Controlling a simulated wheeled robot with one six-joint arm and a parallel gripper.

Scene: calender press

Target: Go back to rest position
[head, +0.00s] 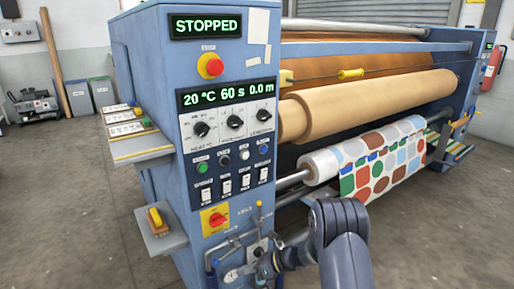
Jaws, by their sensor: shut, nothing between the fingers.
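My arm (340,235) rises from the bottom edge right of the press's control column and bends left. My gripper (263,267) is at the end of it, small and dark, low in front of the column near a gauge and pipes. It is shut and holds nothing. Its fingertips are hard to make out against the fittings. The control column (160,150) shows STOPPED on its top display (206,25) and 20 °C, 60 s, 0.0 m on the lower display (226,94).
The press carries a tan roll (375,100) and a roll of patterned fabric (385,160) right of my arm. A red emergency button (212,66) and a red-yellow switch (215,219) are on the column. Side shelves (158,232) stick out left. Floor (60,210) at left is clear.

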